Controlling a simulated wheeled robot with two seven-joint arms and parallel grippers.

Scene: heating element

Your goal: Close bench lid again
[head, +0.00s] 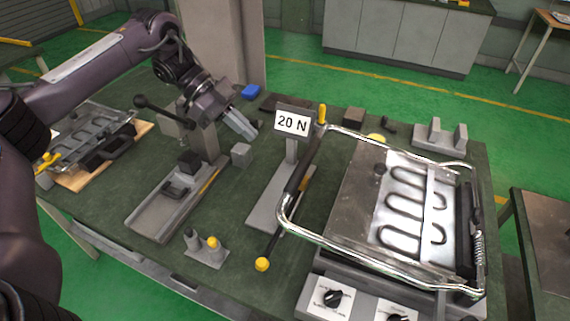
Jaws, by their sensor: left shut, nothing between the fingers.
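The bench unit on the right holds a metal plate (349,203) with bent heating-element loops (405,208). A chrome tube frame (375,257) runs around this unit, with a dark grip (303,167) along its left side. The frame appears to lie low over the unit; I cannot tell exactly how far the lid is from its seat. My left gripper (246,131) is shut and empty, above the table's back middle. It is left of the "20 N" sign and apart from the frame. My right gripper is not in view.
A "20 N" sign (292,123) on a post stands between my left gripper and the unit. A lever press (204,140) and a fixture on a wooden board (75,180) stand to the left. Black knobs (333,298) sit at the unit's front. Small blocks lie along the back.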

